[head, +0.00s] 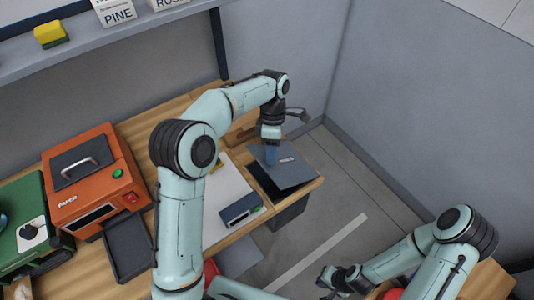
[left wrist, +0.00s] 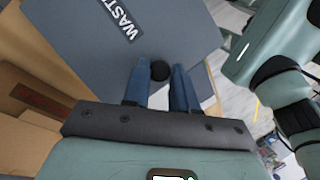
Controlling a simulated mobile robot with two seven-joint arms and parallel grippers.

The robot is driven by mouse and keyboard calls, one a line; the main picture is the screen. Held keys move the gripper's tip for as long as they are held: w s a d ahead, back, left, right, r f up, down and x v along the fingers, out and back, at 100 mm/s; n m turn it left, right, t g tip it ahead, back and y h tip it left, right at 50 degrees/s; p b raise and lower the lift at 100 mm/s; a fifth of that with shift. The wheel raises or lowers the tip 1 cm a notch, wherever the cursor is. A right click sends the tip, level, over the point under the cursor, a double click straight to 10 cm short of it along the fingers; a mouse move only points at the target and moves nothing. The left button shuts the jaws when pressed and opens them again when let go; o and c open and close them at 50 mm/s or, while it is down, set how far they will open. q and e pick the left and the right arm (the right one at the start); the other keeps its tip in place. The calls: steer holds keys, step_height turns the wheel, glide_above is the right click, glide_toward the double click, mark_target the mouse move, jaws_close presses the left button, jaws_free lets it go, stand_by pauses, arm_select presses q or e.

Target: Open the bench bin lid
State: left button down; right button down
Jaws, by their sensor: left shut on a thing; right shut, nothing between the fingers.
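The bench bin (head: 290,213) is a dark box at the right end of the wooden bench. Its grey lid (head: 292,172) is tilted up, with a dark gap under its left and front edges. In the left wrist view the lid (left wrist: 75,35) carries a label that begins "WAST". My left gripper (head: 271,155) is over the lid. In the left wrist view its blue fingers (left wrist: 161,85) are shut on a round black knob (left wrist: 160,70) at the lid's edge. My right gripper (head: 337,279) is shut and empty, low at the front, away from the bin.
An orange machine (head: 95,178), a green machine (head: 32,225) and a dark tray (head: 127,247) stand on the left of the bench. A white sheet (head: 222,200) and a dark blue box (head: 241,209) lie beside the bin. Grey walls close the corner behind; floor is clear to the right.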

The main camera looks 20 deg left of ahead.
arm_select(q)
steer(key=shift+w+d+r+g+y, duration=0.5)
steer(key=shift+w+r, duration=0.1)
steer(key=shift+r, duration=0.1)
steer(key=c, duration=0.9)
jaws_free()
steer(key=shift+a, duration=0.1)
